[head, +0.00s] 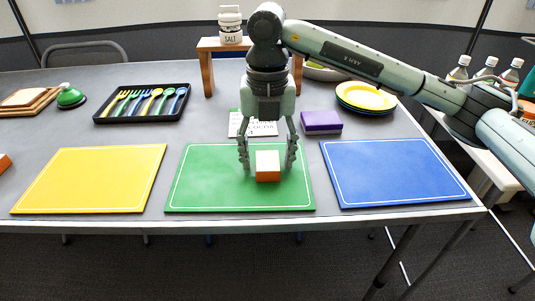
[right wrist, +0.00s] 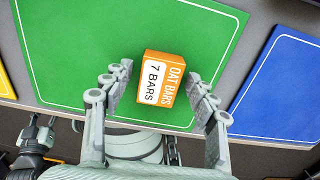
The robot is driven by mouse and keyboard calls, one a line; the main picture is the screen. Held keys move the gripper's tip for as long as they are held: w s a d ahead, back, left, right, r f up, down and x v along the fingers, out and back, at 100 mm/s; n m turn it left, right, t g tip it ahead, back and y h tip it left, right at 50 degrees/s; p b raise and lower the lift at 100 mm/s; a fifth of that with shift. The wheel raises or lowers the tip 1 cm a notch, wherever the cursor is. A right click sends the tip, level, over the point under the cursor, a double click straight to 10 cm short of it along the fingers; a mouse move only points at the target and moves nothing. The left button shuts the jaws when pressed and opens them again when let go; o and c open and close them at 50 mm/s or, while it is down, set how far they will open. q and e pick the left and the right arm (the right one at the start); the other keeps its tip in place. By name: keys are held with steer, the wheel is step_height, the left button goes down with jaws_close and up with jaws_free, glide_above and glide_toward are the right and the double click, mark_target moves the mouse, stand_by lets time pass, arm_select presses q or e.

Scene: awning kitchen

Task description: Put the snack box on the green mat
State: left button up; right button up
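The snack box (head: 267,166) is a small orange and white box labelled oat bars. It sits on the green mat (head: 200,185), within the mat's border. It also shows in the right wrist view (right wrist: 160,79), with green mat (right wrist: 70,60) around it. My right gripper (head: 268,163) is over the mat with its fingers spread on either side of the box. Gaps show between both fingers and the box in the right wrist view (right wrist: 160,105). My left gripper is in neither view.
A yellow mat (head: 90,180) lies left and a blue mat (head: 395,175) right. Behind are a purple box (head: 321,122), a white card (head: 262,129), a black cutlery tray (head: 105,117) and yellow plates (head: 366,97). A salt jar (head: 230,27) stands on a wooden riser (head: 207,72).

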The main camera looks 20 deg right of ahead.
mark_target(268, 159)
steer(key=shift+r, duration=0.25)
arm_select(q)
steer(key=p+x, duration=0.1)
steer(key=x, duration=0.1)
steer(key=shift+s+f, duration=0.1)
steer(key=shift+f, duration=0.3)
arm_select(e)
step_height(268, 159, up, 12)
steer(key=shift+f, duration=0.15)
